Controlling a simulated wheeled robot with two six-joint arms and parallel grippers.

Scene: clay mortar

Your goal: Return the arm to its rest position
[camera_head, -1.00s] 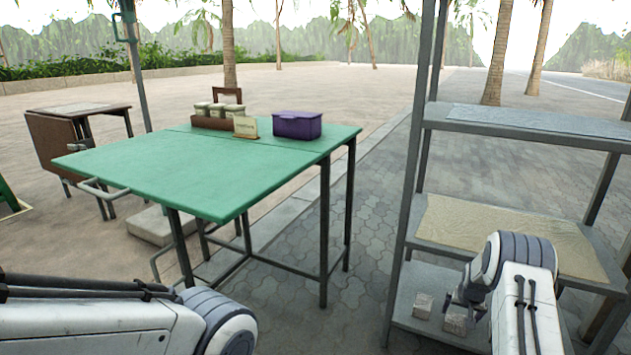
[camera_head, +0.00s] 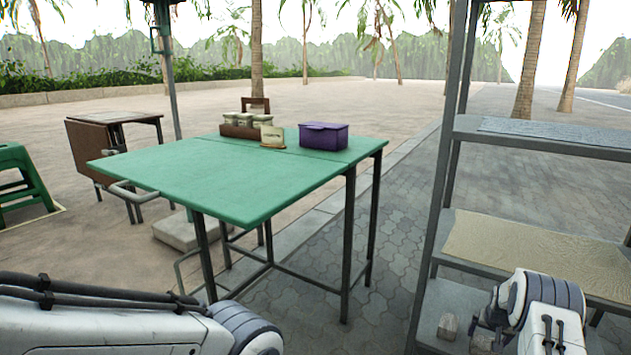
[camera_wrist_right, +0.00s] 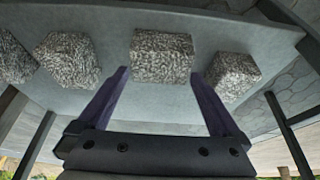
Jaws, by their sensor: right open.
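My right arm shows at the lower right of the head view, with its dark right gripper (camera_head: 482,334) by the lower shelf of the grey rack, partly hidden. In the right wrist view the right gripper (camera_wrist_right: 160,78) is open, with two purple-grey fingers spread apart. A rough grey block (camera_wrist_right: 163,57) lies on the shelf ahead, between the fingertips in the picture; I cannot tell whether they touch. My left arm crosses the lower left of the head view; its gripper is out of frame.
The grey shelf rack (camera_head: 540,133) stands at the right, close to my right arm. Several rough blocks sit on its lower shelf (camera_wrist_right: 60,100). A green table (camera_head: 220,178) stands ahead with a purple box (camera_head: 323,136) and jars. Paving between table and rack is clear.

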